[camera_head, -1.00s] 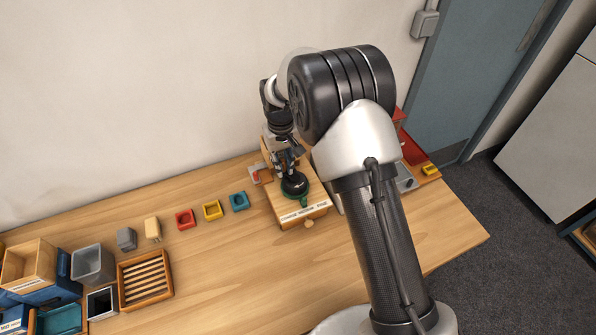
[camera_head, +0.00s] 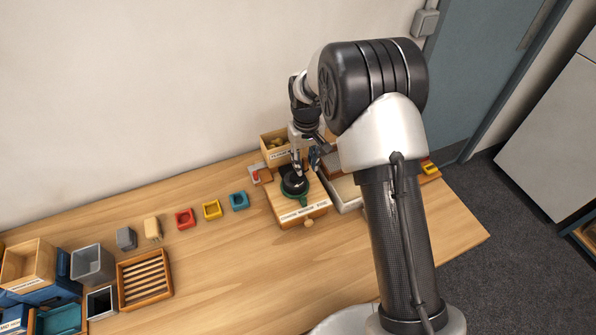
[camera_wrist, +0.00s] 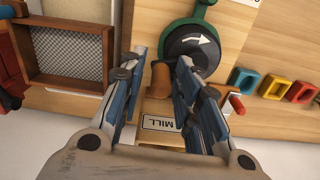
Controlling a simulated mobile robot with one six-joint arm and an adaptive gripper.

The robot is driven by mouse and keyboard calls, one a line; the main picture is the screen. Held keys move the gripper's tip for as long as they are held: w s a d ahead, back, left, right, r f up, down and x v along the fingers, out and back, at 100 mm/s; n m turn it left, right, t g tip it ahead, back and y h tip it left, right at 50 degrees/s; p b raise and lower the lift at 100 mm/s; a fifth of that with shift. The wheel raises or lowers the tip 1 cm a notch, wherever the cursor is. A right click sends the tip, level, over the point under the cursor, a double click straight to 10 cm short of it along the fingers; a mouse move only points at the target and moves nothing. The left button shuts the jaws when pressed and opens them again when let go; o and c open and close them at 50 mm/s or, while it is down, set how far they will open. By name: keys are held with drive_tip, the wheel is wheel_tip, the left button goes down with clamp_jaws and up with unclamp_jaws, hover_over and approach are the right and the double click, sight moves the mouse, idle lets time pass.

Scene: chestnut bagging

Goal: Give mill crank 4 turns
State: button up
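The mill (camera_head: 286,211) is a wooden block on the table with a green part and a black round top (camera_head: 294,184). In the wrist view the black top (camera_wrist: 192,48) bears a white arrow, and a "MILL" label (camera_wrist: 160,123) shows. A brown upright knob (camera_wrist: 160,80), apparently the crank handle, stands between my fingertips. My gripper (camera_wrist: 161,58) is pointed down with its fingers apart on either side of the knob; firm contact is not visible. In the head view my gripper (camera_head: 306,163) is at the back right of the black top. The crank arm is hidden.
Behind the mill stands a wooden box (camera_head: 267,151) with brown contents. A pale tray (camera_head: 346,189) is close on the right. Teal (camera_head: 239,201), yellow (camera_head: 212,210) and red (camera_head: 185,218) small holders stand left.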

drive_tip(key=shift+o, duration=0.4)
drive_tip(key=shift+r, duration=0.1)
drive_tip(key=shift+r+p, duration=2.45)
drive_tip(key=shift+r, duration=1.3)
drive_tip(key=shift+f, duration=0.1)
drive_tip(key=shift+c, duration=0.4)
clamp_jaws()
